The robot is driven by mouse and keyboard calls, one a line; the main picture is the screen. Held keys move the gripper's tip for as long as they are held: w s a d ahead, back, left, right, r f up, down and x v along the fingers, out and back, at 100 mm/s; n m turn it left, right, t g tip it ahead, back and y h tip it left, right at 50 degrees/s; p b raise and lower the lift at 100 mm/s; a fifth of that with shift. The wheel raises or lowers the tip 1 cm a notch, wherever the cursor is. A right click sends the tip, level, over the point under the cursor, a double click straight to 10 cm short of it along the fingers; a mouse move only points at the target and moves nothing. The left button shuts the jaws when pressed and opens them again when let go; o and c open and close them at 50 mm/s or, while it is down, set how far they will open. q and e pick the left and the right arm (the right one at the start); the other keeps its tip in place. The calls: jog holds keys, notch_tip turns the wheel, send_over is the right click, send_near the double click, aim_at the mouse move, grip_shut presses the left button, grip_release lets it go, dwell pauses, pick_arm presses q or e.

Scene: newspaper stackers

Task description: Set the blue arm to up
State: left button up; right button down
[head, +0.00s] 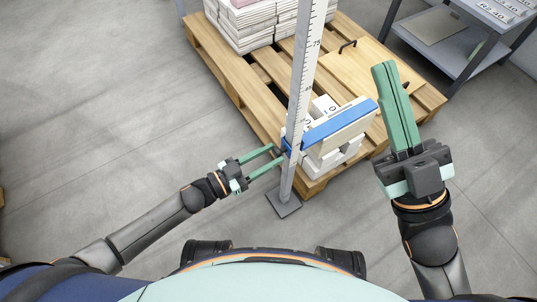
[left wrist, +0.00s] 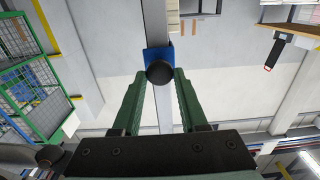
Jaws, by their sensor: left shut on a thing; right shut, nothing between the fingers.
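The blue arm (head: 338,122) reaches out to the right from a blue clamp on an upright post (head: 301,85) with scale marks. It has a pale side face and lies over white stacks at the pallet's front corner. My left gripper (head: 275,155) is at the clamp, left of the post. In the left wrist view, its green fingers are shut on a dark round knob (left wrist: 160,72) in front of the blue clamp (left wrist: 158,55). My right gripper (head: 387,72) is shut and empty, raised right of the blue arm and apart from it.
The post stands on a grey foot plate (head: 284,205) beside a wooden pallet (head: 232,75). Paper stacks (head: 245,28) stand at the pallet's far side. A grey shelf table (head: 432,30) is at the upper right. The floor at left is clear.

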pick_arm(q)
grip_shut()
dwell(0.9)
